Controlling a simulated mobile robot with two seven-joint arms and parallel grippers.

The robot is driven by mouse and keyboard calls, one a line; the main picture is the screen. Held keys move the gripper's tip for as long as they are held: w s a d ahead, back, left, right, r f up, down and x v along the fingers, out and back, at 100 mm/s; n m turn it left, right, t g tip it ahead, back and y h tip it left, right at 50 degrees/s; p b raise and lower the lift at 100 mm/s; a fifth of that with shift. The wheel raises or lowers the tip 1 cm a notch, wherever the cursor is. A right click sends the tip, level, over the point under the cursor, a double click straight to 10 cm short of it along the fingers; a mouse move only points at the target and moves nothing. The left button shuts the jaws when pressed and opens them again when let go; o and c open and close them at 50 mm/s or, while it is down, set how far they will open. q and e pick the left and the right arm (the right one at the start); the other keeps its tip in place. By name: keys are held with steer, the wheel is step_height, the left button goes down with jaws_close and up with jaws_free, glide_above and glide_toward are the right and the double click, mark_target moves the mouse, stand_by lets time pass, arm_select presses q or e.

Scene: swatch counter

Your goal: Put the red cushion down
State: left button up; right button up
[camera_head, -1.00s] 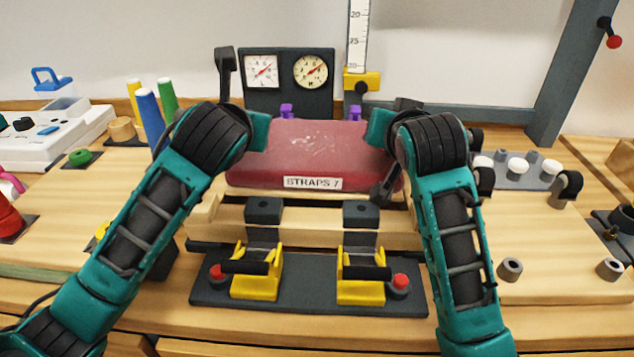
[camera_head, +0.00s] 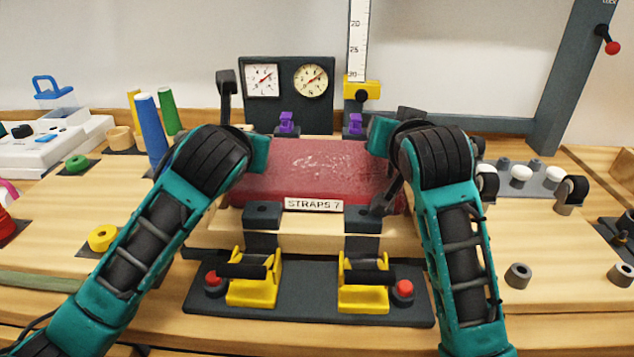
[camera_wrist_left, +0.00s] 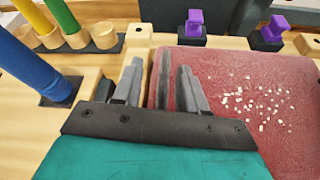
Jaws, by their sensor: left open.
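The red cushion (camera_head: 315,165), a flat worn slab with a white "STRAPS 7" label, lies level at the wooden stand behind two dark blocks. Whether its underside fully rests there is hidden. My left gripper (camera_head: 257,152) is at its left edge. In the left wrist view my left gripper (camera_wrist_left: 160,80) is open, its fingers apart over the left edge of the cushion (camera_wrist_left: 235,85), with a dark upright strip between them.
A dark base with two yellow clamps (camera_head: 363,300) sits in front of the cushion. Two dials (camera_head: 287,95) and a ruler post (camera_head: 357,40) stand behind it. Coloured cones (camera_head: 150,125) stand to the left, and white-topped pegs (camera_head: 520,174) to the right.

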mark_target(242, 188)
arm_select(q)
steer(key=shift+f, duration=0.1)
arm_select(e)
step_height(242, 188, down, 3)
steer(key=shift+s+f+g, duration=0.1)
steer(key=shift+f+g, duration=0.1)
steer(key=shift+g, duration=0.2)
arm_select(q)
steer(key=v, duration=0.8)
steer(key=shift+s, duration=0.15)
arm_select(e)
steer(key=shift+a, duration=0.1)
steer(key=shift+s+r, duration=0.2)
steer(key=shift+s, duration=0.05)
steer(key=shift+t, duration=0.4)
steer(key=s+r, duration=0.1)
steer(key=s, duration=0.1)
steer(key=s+r, duration=0.4)
steer(key=s, duration=0.1)
steer(key=shift+d+r, duration=0.2)
arm_select(q)
steer(key=shift+d, duration=0.1)
